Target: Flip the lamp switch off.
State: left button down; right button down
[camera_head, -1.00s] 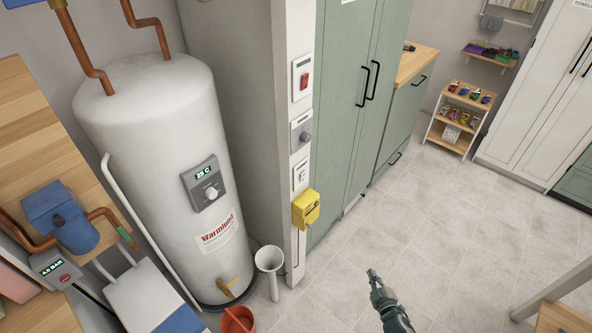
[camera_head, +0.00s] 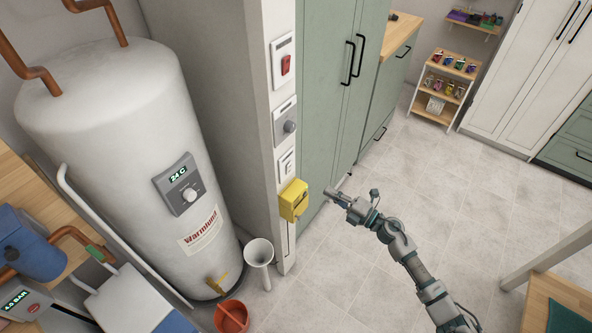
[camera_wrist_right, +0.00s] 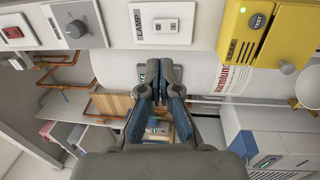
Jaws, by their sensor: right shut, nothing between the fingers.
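The lamp switch (camera_head: 287,166) is a small white plate low on the narrow wall panel, below a grey dial and above a yellow box. In the right wrist view the switch (camera_wrist_right: 166,26), labelled LAMP, is upper centre, beyond my fingers. My right gripper (camera_head: 330,193) is shut and empty, to the right of and slightly below the switch in the head view, apart from it. Its shut fingers also show in the right wrist view (camera_wrist_right: 158,98). My left gripper is not in view.
The yellow box (camera_head: 294,200) sticks out just under the switch. The grey dial (camera_head: 286,124) and red switch (camera_head: 286,65) are above it. A white tank (camera_head: 130,150) stands left. Green cabinets (camera_head: 330,100) are right of the panel. Open floor lies at right.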

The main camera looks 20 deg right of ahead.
aim_at(291, 166)
jog(key=x, duration=1.3)
jog(key=shift+d, duration=0.1)
jog(key=shift+w+a, duration=0.2)
jog(key=shift+w, duration=0.1)
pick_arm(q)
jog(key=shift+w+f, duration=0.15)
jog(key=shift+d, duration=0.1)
pick_arm(e)
jog(key=shift+r, duration=0.1)
jog(key=shift+w+r+p, duration=0.15)
jog(key=shift+p, duration=0.15)
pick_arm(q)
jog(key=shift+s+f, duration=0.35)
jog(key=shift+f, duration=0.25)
